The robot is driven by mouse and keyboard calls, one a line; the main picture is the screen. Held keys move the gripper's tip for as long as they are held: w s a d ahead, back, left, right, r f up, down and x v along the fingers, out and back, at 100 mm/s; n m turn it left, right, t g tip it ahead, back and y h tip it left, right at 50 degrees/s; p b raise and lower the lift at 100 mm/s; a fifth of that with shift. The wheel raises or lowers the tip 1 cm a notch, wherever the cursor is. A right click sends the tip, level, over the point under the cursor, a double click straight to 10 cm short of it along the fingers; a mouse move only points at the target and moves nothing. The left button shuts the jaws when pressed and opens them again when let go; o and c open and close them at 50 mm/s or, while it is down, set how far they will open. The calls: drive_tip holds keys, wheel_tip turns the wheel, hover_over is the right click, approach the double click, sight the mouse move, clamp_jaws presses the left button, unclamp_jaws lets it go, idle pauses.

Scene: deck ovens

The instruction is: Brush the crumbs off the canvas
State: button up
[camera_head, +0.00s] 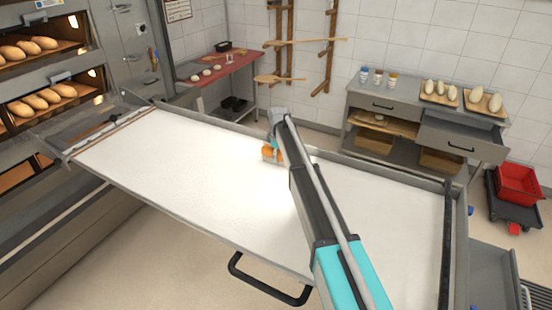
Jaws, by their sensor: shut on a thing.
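The white canvas (150,150) lies flat in a long grey metal frame that runs from the deck ovens at the left to the right side. No crumbs can be made out on it. My gripper (274,143) is over the far edge of the canvas, near its middle. It is shut on an orange-brown brush (267,152), which is small in view and partly hidden by my arm. The brush is at or just above the canvas; I cannot tell if it touches. My arm hides a strip of the canvas.
Deck ovens (45,75) with loaves stand at the left. A red-topped table (225,65) stands behind the canvas. A grey workbench (410,115) with bread boards is at the back right, beside a red crate (518,185). A black handle (265,283) sticks out in front of the frame.

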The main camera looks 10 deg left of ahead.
drive_tip(key=shift+w+d, duration=0.2)
drive_tip(key=shift+w, duration=0.25)
drive_tip(key=shift+w+d, duration=0.2)
drive_tip(key=shift+w, duration=0.25)
drive_tip(key=shift+w, duration=0.15)
drive_tip(key=shift+w+d, duration=0.3)
drive_tip(key=shift+w, duration=0.5)
drive_tip(key=shift+w+d, duration=0.3)
drive_tip(key=shift+w, duration=0.5)
drive_tip(key=shift+a, duration=0.15)
drive_tip(key=shift+w+a, duration=0.2)
drive_tip(key=shift+a, duration=0.45)
drive_tip(key=shift+s+a, duration=0.1)
drive_tip(key=shift+s+a, duration=0.3)
drive_tip(key=shift+s, duration=0.55)
drive_tip(key=shift+s+a, duration=0.3)
drive_tip(key=shift+s, duration=0.5)
drive_tip(key=shift+s, duration=0.15)
